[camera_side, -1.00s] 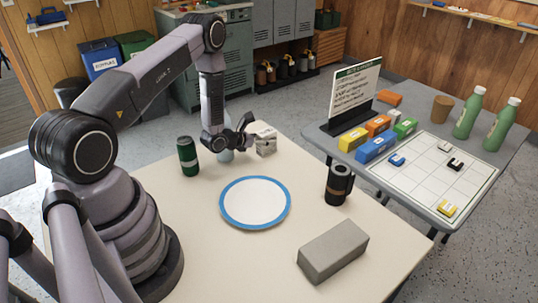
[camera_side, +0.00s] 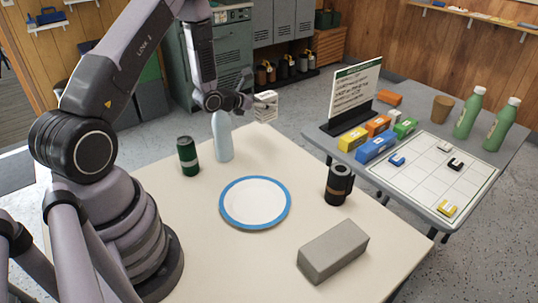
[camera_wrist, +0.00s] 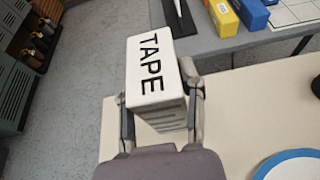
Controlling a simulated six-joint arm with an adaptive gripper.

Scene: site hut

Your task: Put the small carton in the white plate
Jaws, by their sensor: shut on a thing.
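The small carton (camera_side: 265,106) is a white box held in the air above the far edge of the table. In the wrist view the carton (camera_wrist: 155,75) shows the word TAPE on its top. My gripper (camera_side: 246,102) is shut on it, with one finger on each side in the wrist view (camera_wrist: 160,108). The white plate (camera_side: 255,203) has a blue rim and lies empty on the table, lower and nearer the side camera than the carton. Part of the plate's rim (camera_wrist: 290,163) shows at the lower right of the wrist view.
A pale bottle (camera_side: 222,137) stands just below my gripper, beside a green can (camera_side: 187,155). A dark canister (camera_side: 338,185) stands right of the plate, and a grey block (camera_side: 333,250) lies at the front right. A second table (camera_side: 420,205) with coloured boxes is at the right.

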